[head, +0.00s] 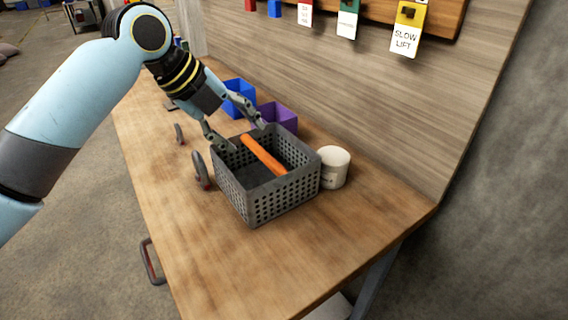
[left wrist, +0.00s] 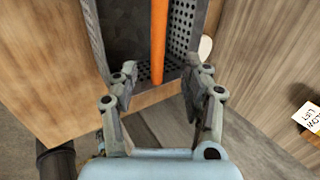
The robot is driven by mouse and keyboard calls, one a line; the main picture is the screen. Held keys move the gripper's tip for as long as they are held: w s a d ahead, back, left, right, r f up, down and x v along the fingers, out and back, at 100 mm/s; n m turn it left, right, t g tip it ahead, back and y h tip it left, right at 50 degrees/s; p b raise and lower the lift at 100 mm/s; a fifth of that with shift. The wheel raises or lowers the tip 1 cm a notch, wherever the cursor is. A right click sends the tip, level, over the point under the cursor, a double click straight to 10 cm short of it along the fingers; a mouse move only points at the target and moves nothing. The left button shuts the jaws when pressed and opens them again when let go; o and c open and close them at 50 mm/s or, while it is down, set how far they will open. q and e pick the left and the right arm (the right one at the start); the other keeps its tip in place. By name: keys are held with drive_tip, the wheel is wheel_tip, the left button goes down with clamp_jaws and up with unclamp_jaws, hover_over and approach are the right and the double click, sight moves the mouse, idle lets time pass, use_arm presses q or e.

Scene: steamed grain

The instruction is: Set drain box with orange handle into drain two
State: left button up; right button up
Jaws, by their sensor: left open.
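A dark grey perforated drain box (head: 268,205) sits on the wooden table, with an orange handle (head: 263,154) running across its open top. My left gripper (head: 248,138) is open at the far end of the box, near its far rim, with its fingers spread. In the left wrist view the gripper (left wrist: 158,88) has its fingertips apart at the end of the box (left wrist: 128,45), and the orange handle (left wrist: 158,40) lies in line with the gap between them. I cannot tell whether the fingers touch the rim. My right gripper is out of view. I cannot make out which spot is drain two.
A white cup (head: 334,168) stands right beside the box. A purple bin (head: 277,117) and a blue bin (head: 240,98) stand behind it. Dark curved handles (head: 201,170) are on the left. Tags such as "SLOW LIFT" (head: 407,38) hang on the wall. The near table top (head: 290,260) is clear.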

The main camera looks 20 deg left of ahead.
sight(261, 152)
use_arm(q)
drive_tip(key=x, duration=0.5)
drive_tip(key=shift+w+d+f, duration=0.1)
drive_tip(key=shift+f, duration=0.05)
drive_tip(key=x, duration=0.3)
drive_tip(key=p+x, duration=0.1)
drive_tip(key=x, duration=0.1)
drive_tip(key=shift+a, duration=0.25)
clamp_jaws()
